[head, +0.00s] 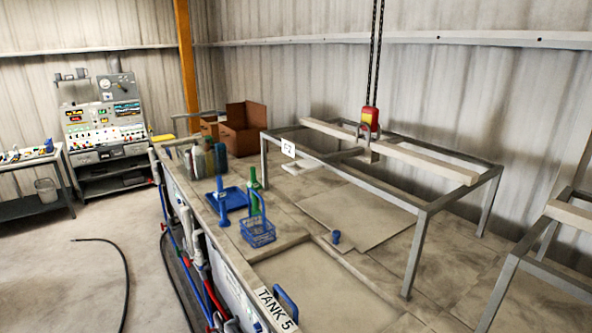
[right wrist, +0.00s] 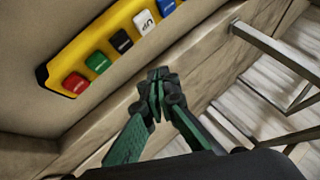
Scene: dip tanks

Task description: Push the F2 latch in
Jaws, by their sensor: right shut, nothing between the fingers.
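In the head view a white label (head: 288,148), which seems to read "F2", hangs on the near left corner of a grey metal frame (head: 423,210). I cannot make out a latch on it. A red hoist block (head: 370,118) hangs on chains over the beam (head: 392,154) across that frame. In the right wrist view my right gripper (right wrist: 158,76) has green fingers with dark tips. The fingertips are together and empty, close in the picture to a wooden-looking ledge (right wrist: 105,125). Neither gripper shows in the head view.
A yellow button box (right wrist: 108,48) with coloured buttons lies beyond my right fingertips. A grey metal bar (right wrist: 275,50) is to their right. In the head view, a blue basket (head: 257,232), blue tray (head: 229,200) and bottles stand on the tank tops. A "TANK 5" label (head: 276,309) is in front.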

